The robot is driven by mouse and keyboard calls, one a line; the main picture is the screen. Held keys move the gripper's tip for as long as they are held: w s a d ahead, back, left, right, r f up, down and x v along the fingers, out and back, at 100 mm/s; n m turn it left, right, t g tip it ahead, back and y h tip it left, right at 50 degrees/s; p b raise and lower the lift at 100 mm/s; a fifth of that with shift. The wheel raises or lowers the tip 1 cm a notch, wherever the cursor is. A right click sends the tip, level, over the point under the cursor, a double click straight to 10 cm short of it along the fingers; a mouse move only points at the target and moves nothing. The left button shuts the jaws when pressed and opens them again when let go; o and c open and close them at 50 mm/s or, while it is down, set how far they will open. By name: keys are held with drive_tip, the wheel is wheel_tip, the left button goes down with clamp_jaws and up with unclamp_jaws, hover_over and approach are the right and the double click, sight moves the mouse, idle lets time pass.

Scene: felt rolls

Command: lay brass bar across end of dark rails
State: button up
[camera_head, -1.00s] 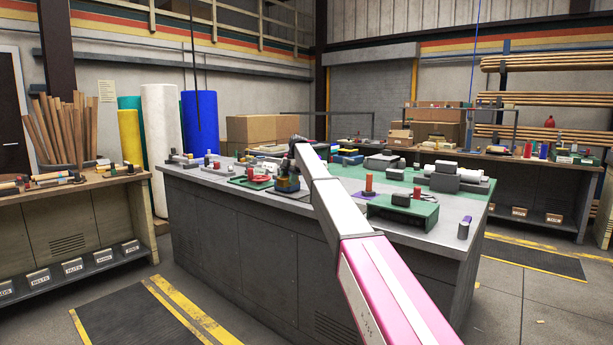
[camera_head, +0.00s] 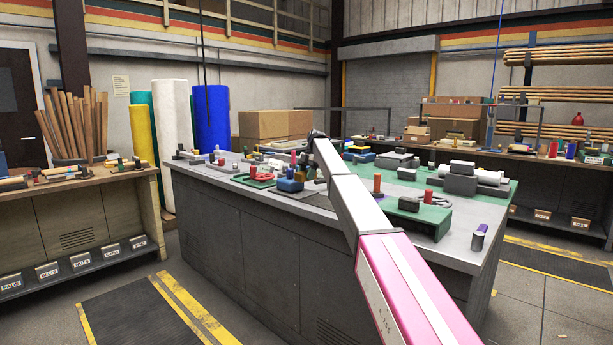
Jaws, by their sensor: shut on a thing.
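My arm reaches from the lower right over the grey workbench (camera_head: 235,225) to its middle. My gripper (camera_head: 309,168) shows only as a small dark shape below the arm's far end, low over the bench and partly hidden by the arm. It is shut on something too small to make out. I cannot pick out the brass bar or the dark rails in this view; the arm covers part of the bench top. A blue block (camera_head: 290,185) stands just left of the gripper.
A green tray with a red coil (camera_head: 261,171) lies left of the gripper. A green stand (camera_head: 430,220) and an orange-red cylinder (camera_head: 377,183) are to the right. A grey machine with white rollers (camera_head: 462,180) stands farther right. Side benches and upright rolls (camera_head: 172,125) surround the workbench.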

sight(304, 195)
drive_tip(key=shift+f, duration=2.95)
drive_tip(key=shift+f, duration=0.45)
drive_tip(key=o, duration=1.2)
drive_tip(key=shift+w, duration=0.1)
drive_tip(key=shift+w+d+r, duration=0.1)
drive_tip(key=shift+w+r, duration=0.1)
drive_tip(key=shift+r, duration=0.25)
drive_tip(key=v, duration=0.9)
drive_tip(key=shift+s+d+r, duration=0.1)
drive_tip(key=shift+d+r, duration=0.15)
drive_tip(key=shift+r, duration=0.15)
